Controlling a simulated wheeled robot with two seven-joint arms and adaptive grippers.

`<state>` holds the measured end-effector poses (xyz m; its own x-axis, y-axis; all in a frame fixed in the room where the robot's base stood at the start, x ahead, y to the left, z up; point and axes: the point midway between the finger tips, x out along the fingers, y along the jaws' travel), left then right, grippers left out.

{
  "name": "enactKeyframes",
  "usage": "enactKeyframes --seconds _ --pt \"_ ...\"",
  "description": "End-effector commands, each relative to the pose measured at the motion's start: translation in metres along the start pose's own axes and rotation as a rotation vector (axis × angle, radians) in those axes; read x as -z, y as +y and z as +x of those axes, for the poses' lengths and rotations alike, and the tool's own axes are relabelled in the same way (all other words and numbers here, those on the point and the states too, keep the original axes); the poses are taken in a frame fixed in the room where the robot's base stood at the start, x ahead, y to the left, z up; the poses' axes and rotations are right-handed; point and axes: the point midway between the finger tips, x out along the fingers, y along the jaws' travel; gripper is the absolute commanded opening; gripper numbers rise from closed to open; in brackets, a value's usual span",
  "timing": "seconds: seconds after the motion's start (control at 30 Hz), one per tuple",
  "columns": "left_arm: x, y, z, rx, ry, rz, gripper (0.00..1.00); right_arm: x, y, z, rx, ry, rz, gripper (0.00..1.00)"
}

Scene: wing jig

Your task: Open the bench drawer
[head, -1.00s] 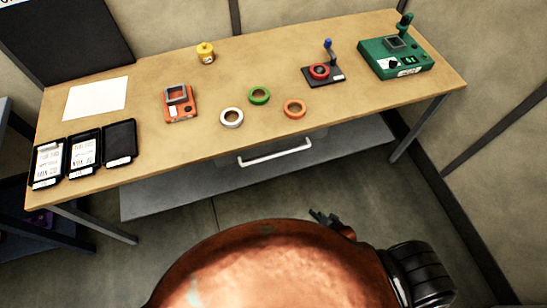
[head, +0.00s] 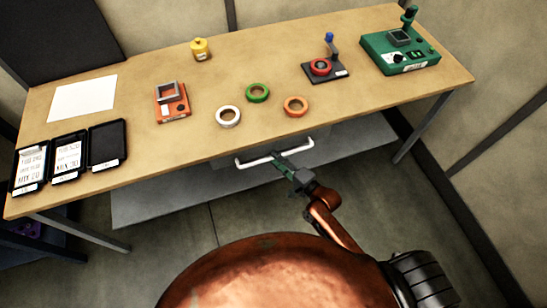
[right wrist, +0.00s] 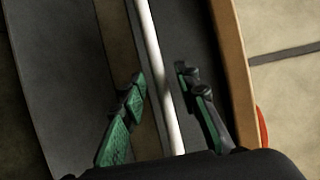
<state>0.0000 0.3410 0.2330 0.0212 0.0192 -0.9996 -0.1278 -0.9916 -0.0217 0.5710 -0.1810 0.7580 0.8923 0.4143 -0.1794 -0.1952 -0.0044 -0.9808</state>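The bench drawer (head: 228,162) sits under the front edge of the wooden bench top, with a white bar handle (head: 252,161) across its front. It looks shut, though my arm and the bench top hide part of it. My right gripper (head: 280,160) is at the middle of the handle in the head view. In the right wrist view, the two green and black fingers of my right gripper (right wrist: 162,82) are apart, with the white handle (right wrist: 162,60) running between them. Neither finger clearly touches the bar. My left gripper is not in view.
The bench top (head: 190,140) holds white, green and orange tape rings, an orange device (head: 172,108), a green device (head: 400,50), a tape stand (head: 326,70) and black trays (head: 107,145). A grey lower shelf (head: 160,205) lies below the drawer. The floor in front is clear.

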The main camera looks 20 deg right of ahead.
Motion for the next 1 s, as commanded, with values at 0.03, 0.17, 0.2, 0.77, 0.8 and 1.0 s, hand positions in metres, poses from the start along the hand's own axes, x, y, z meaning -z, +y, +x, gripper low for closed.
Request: enactKeyframes --seconds 0.03,0.17,0.2,0.77,0.8,1.0 --pt "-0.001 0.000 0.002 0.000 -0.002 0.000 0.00 0.001 0.001 0.007 0.001 0.001 -0.001 0.29" --pt "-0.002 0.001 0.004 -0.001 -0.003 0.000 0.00 0.001 0.001 0.018 0.000 0.001 -0.002 0.29" --pt "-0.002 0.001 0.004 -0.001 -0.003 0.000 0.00 0.001 0.001 0.019 -0.001 0.001 -0.002 0.29" --pt "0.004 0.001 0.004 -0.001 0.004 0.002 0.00 0.001 0.001 0.021 -0.001 0.001 -0.003 0.11" --pt "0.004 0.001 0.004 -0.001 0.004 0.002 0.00 0.001 0.001 0.021 -0.001 0.001 -0.003 0.08" --pt "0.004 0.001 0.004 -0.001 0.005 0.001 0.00 0.001 0.001 0.021 -0.001 0.001 -0.003 0.00"
